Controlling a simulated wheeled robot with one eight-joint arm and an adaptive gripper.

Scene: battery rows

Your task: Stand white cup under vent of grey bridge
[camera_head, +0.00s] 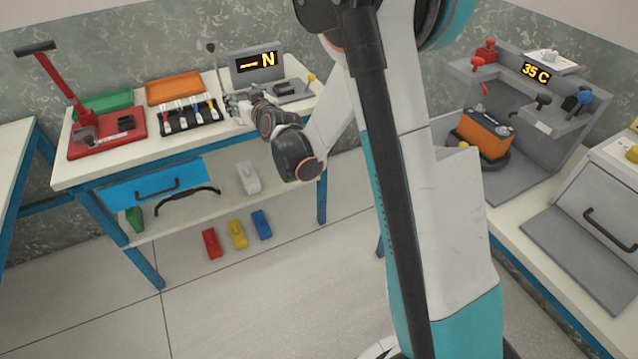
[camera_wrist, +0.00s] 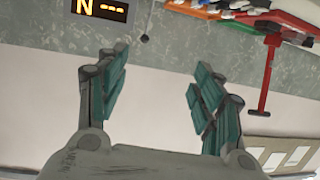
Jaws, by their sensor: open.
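I cannot make out a white cup for sure; a small white object (camera_head: 248,178) stands on the lower shelf of the left bench. I cannot tell for sure which structure is the grey bridge. A grey station (camera_head: 550,122) with a "35 C" display stands on the right bench, with an orange battery (camera_head: 484,136) in it. No vent is clear on it. My gripper (camera_head: 236,107) is over the left bench, in front of the grey "N" display unit (camera_head: 256,62). In the wrist view my gripper (camera_wrist: 156,82) is open, with nothing between its fingers.
The left bench holds a red lever press (camera_head: 105,138), a green tray (camera_head: 103,104), an orange tray (camera_head: 175,89) and a black rack (camera_head: 188,116). A blue drawer (camera_head: 153,186) is below. Red, yellow and blue blocks (camera_head: 237,234) lie below. A grey handled box (camera_head: 590,235) is at right.

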